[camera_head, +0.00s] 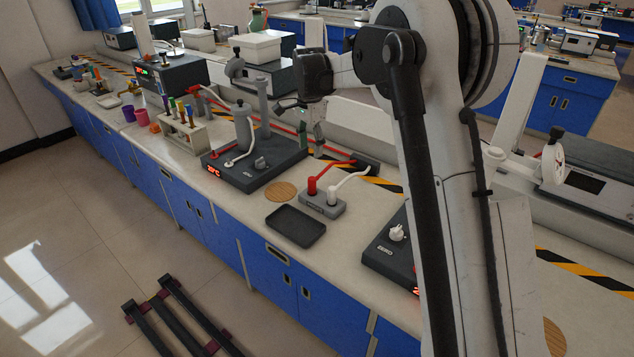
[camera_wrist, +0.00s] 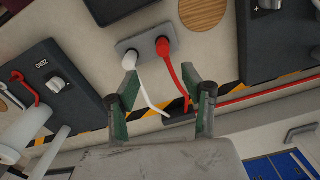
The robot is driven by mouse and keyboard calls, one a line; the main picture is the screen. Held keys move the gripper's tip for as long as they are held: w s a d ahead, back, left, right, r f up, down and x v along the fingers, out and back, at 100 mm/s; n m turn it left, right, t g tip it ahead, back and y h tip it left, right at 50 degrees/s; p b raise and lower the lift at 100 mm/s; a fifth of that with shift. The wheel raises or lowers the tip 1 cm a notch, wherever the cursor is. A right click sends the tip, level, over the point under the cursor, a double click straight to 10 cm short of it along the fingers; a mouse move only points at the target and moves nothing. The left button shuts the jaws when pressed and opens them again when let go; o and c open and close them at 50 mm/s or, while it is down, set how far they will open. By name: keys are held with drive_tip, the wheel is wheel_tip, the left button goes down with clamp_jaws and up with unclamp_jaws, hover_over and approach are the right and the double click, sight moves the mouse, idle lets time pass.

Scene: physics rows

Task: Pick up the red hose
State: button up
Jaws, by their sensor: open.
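The red hose (camera_head: 320,174) has a thick red plug end standing in a grey socket block (camera_head: 322,205) on the bench, beside a white hose (camera_head: 346,178). In the wrist view the red hose (camera_wrist: 172,66) bends away from the block (camera_wrist: 146,44) and runs past the inner side of the right fingertip. The white hose (camera_wrist: 140,79) runs near the left fingertip. My gripper (camera_head: 311,133) is open, with green-padded fingers, above the back of the bench. In the wrist view my gripper (camera_wrist: 159,78) holds nothing; I cannot tell its exact height above the hose.
A black tray (camera_head: 296,226) and a round wooden mat (camera_head: 281,191) lie near the block. A hotplate stirrer (camera_head: 254,163) stands to the left, with another red hose behind it. A second dark device (camera_head: 392,250) is at right. Yellow-black tape runs along the bench.

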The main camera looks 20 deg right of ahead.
sight(313, 178)
drive_tip(key=f, duration=0.9)
drive_tip(key=shift+w+d, duration=0.1)
drive_tip(key=shift+w, duration=0.15)
drive_tip(key=shift+w+d+f, duration=0.15)
drive_tip(key=shift+f, duration=1.2)
drive_tip(key=shift+w+d+f, duration=0.1)
drive_tip(key=shift+f, duration=1.2)
clamp_jaws()
